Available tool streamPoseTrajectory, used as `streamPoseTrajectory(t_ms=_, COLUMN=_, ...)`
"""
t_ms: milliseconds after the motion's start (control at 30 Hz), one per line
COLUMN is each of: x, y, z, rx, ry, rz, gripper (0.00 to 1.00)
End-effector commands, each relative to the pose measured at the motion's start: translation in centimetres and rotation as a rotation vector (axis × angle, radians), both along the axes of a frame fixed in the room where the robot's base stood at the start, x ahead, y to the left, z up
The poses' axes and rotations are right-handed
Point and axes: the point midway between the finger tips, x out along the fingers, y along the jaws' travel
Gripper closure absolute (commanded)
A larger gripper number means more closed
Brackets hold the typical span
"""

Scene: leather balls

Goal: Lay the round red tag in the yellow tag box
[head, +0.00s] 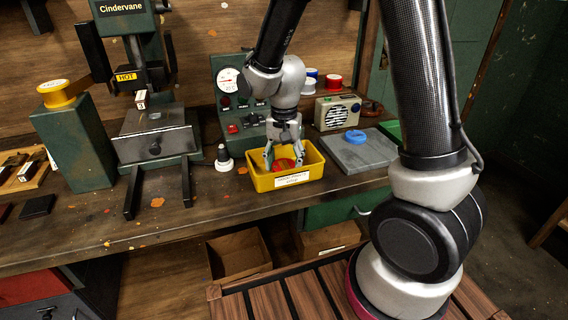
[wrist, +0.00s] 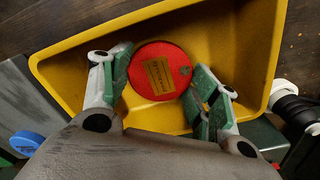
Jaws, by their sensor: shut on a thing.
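The yellow tag box (head: 264,184) stands on the bench near its front edge, with a white label on its front wall. My gripper (head: 284,161) points down into the box. The round red tag (head: 284,164) is between its fingers, inside the box walls. In the wrist view the red tag (wrist: 160,70) shows a tan label and a small dark hole. The green finger pads of my gripper (wrist: 158,80) close on its left and right sides. Yellow box floor (wrist: 225,45) shows around it. I cannot tell whether the tag touches the floor.
A small black-and-white stamp (head: 223,158) stands close on the left. A gauge panel (head: 236,100) and a radio (head: 338,112) stand behind. A press (head: 155,130) stands farther left.

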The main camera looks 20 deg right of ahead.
Motion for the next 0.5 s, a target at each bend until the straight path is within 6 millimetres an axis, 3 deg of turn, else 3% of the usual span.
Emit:
streamPoseTrajectory(t_ms=433, x=-0.02, y=-0.01, z=-1.06, rx=0.0, ry=0.0, rz=-0.001, gripper=0.63)
streamPoseTrajectory(t_ms=467, x=-0.02, y=0.0, z=-1.05, rx=0.0, ry=0.0, rz=-0.001, gripper=0.36)
streamPoseTrajectory(t_ms=500, x=-0.02, y=0.0, z=-1.03, rx=0.0, ry=0.0, rz=-0.001, gripper=0.28)
